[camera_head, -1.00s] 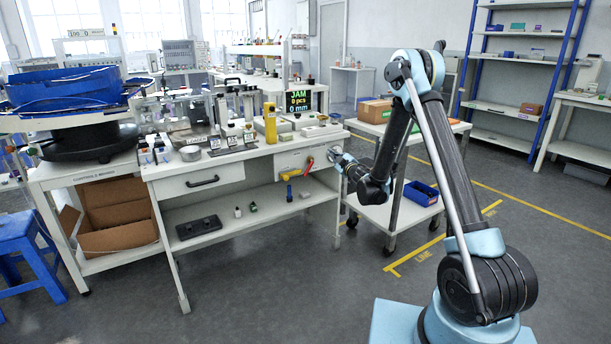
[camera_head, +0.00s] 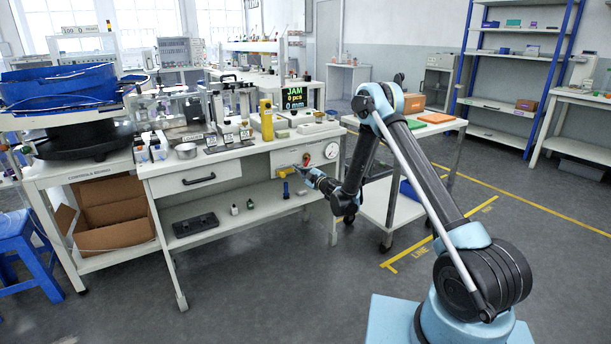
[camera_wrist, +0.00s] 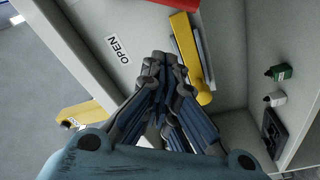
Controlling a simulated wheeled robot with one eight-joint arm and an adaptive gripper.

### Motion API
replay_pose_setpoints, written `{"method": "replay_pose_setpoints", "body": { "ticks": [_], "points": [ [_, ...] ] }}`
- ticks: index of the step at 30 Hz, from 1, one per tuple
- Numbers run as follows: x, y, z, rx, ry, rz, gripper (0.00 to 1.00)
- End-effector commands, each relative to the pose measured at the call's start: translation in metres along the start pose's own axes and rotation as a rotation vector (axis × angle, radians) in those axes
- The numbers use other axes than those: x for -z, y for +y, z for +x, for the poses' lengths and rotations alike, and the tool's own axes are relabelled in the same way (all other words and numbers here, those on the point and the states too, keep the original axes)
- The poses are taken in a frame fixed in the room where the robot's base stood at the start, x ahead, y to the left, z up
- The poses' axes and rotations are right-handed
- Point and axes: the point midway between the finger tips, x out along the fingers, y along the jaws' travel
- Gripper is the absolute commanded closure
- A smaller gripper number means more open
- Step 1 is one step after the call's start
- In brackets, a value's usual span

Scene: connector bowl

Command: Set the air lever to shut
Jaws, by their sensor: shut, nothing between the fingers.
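The bench front panel carries a red part (camera_head: 307,157) and a yellow part (camera_head: 285,172), small in the head view. In the wrist view a long yellow bar (camera_wrist: 190,50) with a rounded end lies just beyond and right of my fingertips. A red part (camera_wrist: 178,4) shows at the top edge. A white label reading OPEN (camera_wrist: 117,50) is on the panel left of the fingers. I cannot tell for sure which part is the air lever's handle. My gripper (camera_wrist: 165,60) is shut and empty, close to the panel; it also shows in the head view (camera_head: 298,169). Contact cannot be told.
A round gauge (camera_head: 331,151) sits on the panel. Small bottles (camera_head: 242,207) and a black tray (camera_head: 195,225) are on the lower shelf (camera_head: 265,212). A trolley (camera_head: 385,205) stands right of the bench. Another yellow part (camera_wrist: 85,115) shows lower left in the wrist view.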

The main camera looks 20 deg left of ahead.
Motion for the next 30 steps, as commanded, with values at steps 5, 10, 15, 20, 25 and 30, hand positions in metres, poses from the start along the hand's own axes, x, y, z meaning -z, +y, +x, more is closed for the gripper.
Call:
{"method": "replay_pose_setpoints", "body": {
  "ticks": [5, 10, 15, 20, 25, 30],
  "points": [
    [0.001, 0.000, 0.033, 0.001, 0.001, 0.000, 1.00],
    [-0.020, 0.001, 0.030, -0.002, -0.002, 0.000, 1.00],
    [-0.033, 0.001, 0.025, -0.002, -0.001, 0.001, 1.00],
    [-0.038, 0.001, 0.023, -0.002, -0.001, 0.001, 1.00],
    [-0.038, 0.001, 0.023, -0.001, 0.000, 0.001, 1.00],
    [-0.038, 0.001, 0.022, -0.001, 0.000, -0.001, 1.00]
  ]
}}
